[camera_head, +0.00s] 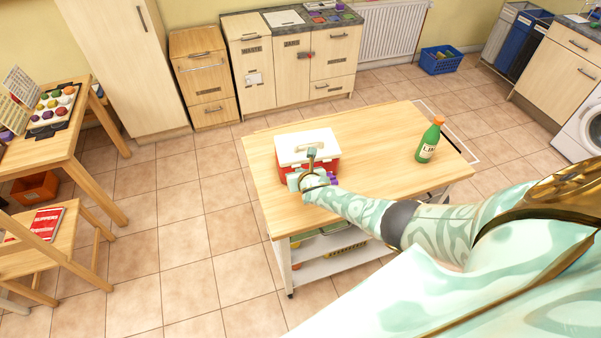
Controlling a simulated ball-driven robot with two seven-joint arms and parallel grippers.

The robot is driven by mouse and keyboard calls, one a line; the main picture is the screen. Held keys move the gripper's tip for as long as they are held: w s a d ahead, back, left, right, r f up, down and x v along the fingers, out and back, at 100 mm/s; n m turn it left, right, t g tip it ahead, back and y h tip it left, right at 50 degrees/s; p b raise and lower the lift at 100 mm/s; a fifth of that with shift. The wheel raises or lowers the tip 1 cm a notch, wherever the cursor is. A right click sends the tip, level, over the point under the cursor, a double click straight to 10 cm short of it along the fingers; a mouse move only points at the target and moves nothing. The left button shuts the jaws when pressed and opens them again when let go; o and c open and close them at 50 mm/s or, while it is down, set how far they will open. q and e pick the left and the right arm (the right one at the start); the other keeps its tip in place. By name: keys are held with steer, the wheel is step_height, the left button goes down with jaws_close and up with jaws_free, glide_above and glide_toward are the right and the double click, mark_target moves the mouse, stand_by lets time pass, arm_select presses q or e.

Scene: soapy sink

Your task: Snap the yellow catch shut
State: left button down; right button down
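A red box with a white lid (306,140) stands on the wooden top of the trolley, near its left side. The lid looks closed and has a handle on top. The box's red body (333,169) shows beside my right gripper. My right gripper (310,167) is at the front of the box, in front of its near wall; I cannot tell if it touches. Its fingers are too small to tell open from shut. I see no yellow catch; the gripper and hand cover part of the box's front. My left gripper is out of view.
A green bottle with an orange cap (429,142) stands at the right of the trolley top (380,130). My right arm crosses the trolley's near edge. The top between box and bottle is clear. A table (55,150) and a chair (40,255) stand at left.

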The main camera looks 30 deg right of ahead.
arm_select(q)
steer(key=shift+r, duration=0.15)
arm_select(e)
steer(key=shift+r, duration=0.15)
stand_by(0.5)
steer(key=shift+r+p, duration=0.7)
steer(key=shift+p, duration=0.15)
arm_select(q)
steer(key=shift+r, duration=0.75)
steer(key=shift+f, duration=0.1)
arm_select(e)
steer(key=shift+f, duration=0.1)
